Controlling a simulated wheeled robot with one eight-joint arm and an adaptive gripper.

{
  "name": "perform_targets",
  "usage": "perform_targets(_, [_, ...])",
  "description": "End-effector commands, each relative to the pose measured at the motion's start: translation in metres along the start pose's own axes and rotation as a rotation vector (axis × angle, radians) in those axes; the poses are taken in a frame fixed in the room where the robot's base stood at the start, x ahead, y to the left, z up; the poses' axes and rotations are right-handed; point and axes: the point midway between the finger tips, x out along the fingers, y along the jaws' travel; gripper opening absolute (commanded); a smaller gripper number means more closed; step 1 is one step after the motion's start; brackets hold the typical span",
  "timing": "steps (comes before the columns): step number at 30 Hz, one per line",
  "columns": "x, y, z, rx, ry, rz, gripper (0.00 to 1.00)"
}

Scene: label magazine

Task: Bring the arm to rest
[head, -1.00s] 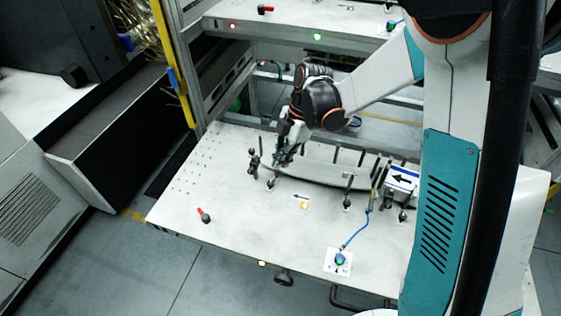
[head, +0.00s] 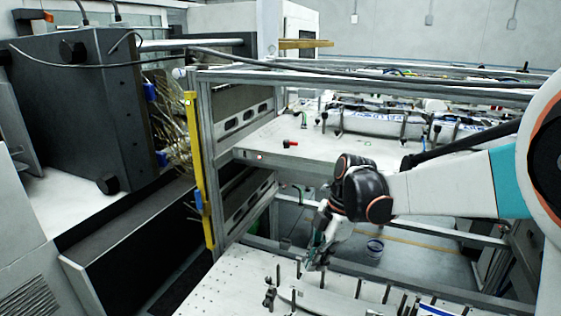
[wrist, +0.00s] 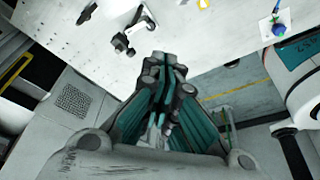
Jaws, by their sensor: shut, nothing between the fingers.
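My gripper (head: 317,257) hangs from my outstretched arm at the lower middle of the head view, over the far edge of the white table (head: 222,287). In the wrist view my gripper (wrist: 163,62) is shut, with its fingers together and nothing between them. The white table (wrist: 75,35) lies beyond the fingertips there, and a dark clamp-like fixture (wrist: 130,30) stands on it. The fingertips show no hold on any object.
A metal rack with an upper shelf (head: 255,140) stands behind the table, with a yellow post (head: 197,170) at its left. A dark machine (head: 80,110) is at far left. Short posts and a curved part (head: 330,303) stand on the table near my gripper. A blue-ringed button (wrist: 278,29) shows in the wrist view.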

Motion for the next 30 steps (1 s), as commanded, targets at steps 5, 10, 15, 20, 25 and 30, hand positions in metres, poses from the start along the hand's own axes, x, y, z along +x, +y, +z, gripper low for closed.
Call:
perform_targets(5, [-0.025,-0.028,-0.003,0.234,-0.049,0.085,0.0])
perform_targets(10, [-0.044,-0.056,-0.003,0.473,-0.081,0.185,0.0])
perform_targets(15, [-0.059,-0.085,-0.002,0.706,-0.09,0.293,0.0])
perform_targets(20, [-0.069,-0.112,0.0,0.918,-0.076,0.402,0.0])
perform_targets(25, [-0.074,-0.14,0.003,1.134,-0.037,0.521,0.0])
perform_targets(30, [-0.076,-0.167,0.007,1.34,0.03,0.642,0.0])
